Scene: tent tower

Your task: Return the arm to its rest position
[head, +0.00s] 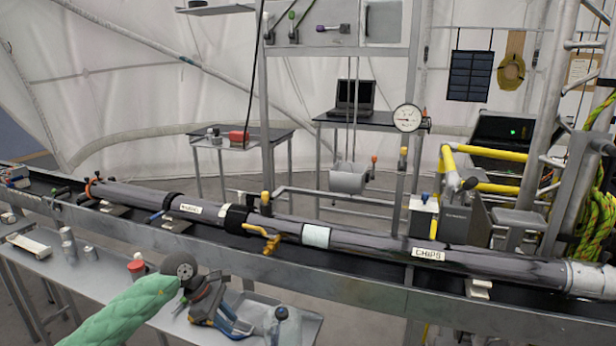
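My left arm (130,312) comes in from the lower left in a green quilted sleeve, with a round grey wrist joint at its end. My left gripper (208,306) points down over the low front shelf (165,318). It is dark with orange and blue parts around it, and I cannot make out whether its fingers are apart or closed on something. A blue object (238,328) lies right beside the fingertips; I cannot tell if they touch. My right arm and gripper are not in view.
A long dark pipe (370,240) labelled CHIPS lies along a metal rail (340,285) behind my gripper. A bottle (282,325), a red-capped container (137,266) and grey cylinders (68,240) stand on the front shelf. A metal frame with yellow pipes (490,187) rises at right.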

